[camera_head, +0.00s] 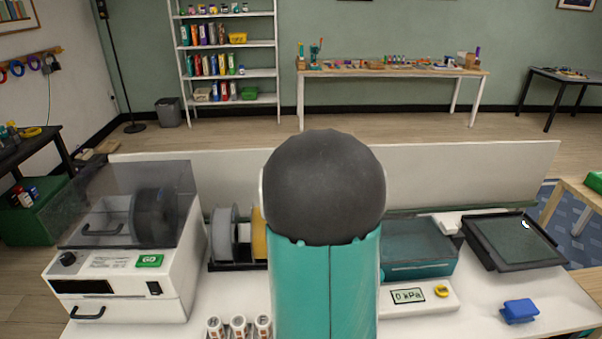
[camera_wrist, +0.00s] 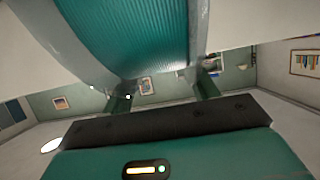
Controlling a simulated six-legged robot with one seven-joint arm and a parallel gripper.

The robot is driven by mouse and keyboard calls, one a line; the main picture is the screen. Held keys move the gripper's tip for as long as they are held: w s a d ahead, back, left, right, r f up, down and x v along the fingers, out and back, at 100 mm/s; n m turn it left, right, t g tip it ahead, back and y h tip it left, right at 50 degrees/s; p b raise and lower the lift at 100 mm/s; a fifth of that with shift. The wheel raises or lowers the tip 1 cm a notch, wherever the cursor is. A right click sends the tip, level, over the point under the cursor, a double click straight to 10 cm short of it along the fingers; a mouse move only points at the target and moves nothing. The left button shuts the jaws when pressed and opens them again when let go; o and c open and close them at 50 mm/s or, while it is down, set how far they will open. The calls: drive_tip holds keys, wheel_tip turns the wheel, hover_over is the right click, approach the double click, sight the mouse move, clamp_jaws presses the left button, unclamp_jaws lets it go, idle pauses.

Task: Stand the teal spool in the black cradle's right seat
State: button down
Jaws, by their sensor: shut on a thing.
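The teal spool (camera_wrist: 130,32) fills the top of the wrist view, with teal winding between pale grey flanges. My gripper (camera_wrist: 164,88) is shut on the spool near its lower edge, one finger on each side. In the head view my own arm covers the middle, hiding the gripper and the held spool. The black cradle (camera_head: 232,266) stands on the white bench left of my arm. A grey-white spool (camera_head: 222,235) stands in its left part, with a yellow spool (camera_head: 259,236) beside it. The cradle's right end is hidden behind my arm.
A white machine with a clear lid (camera_head: 130,270) and a dark spool inside stands left of the cradle. Right are a teal bin (camera_head: 418,264), a 0 kPa gauge (camera_head: 408,297), a black-framed screen (camera_head: 512,240) and a blue block (camera_head: 519,311). Several cans (camera_head: 239,327) stand in front.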

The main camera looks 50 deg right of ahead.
drive_tip(key=shift+d+f, duration=0.1)
drive_tip(key=shift+f, duration=4.8)
drive_tip(key=shift+c, duration=1.8)
unclamp_jaws()
drive_tip(key=shift+f, duration=0.2)
drive_tip(key=v, duration=1.4)
drive_tip(key=shift+w+r, duration=0.15)
